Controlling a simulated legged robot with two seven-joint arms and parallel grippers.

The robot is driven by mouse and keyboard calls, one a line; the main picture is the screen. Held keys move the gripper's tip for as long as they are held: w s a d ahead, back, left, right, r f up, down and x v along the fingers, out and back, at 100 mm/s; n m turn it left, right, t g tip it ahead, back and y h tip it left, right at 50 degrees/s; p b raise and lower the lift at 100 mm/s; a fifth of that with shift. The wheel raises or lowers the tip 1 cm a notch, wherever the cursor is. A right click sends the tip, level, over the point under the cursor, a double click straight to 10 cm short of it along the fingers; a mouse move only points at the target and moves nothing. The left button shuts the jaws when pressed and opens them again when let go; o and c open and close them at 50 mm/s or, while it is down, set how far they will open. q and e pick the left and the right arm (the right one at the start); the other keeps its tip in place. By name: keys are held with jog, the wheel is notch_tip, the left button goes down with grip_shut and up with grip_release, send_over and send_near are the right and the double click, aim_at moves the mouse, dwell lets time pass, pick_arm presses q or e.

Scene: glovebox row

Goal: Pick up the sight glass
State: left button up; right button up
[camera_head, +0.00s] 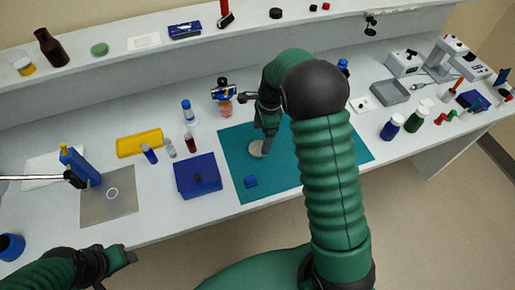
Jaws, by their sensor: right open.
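A pale round disc (255,150), which looks like the sight glass, lies on the teal mat (233,178) and is partly covered by my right gripper (266,139). The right gripper points down over the disc's right side and is open. Whether its fingers touch the disc, or stand around it, I cannot tell. My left gripper (127,257) is low at the left, in front of the bench edge and far from the disc. Its finger gap does not show clearly.
Dark-capped jars (391,127) and a grey tray (390,92) stand right. The mat's front left is mostly clear.

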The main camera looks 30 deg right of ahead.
aim_at(259, 147)
jog(key=f, duration=0.4)
jog(key=shift+s+a+f, duration=0.25)
jog(key=shift+a, duration=0.15)
jog(key=shift+w+f, duration=0.2)
jog(key=shift+f, duration=0.1)
jog(key=shift+r, duration=0.1)
grip_shut()
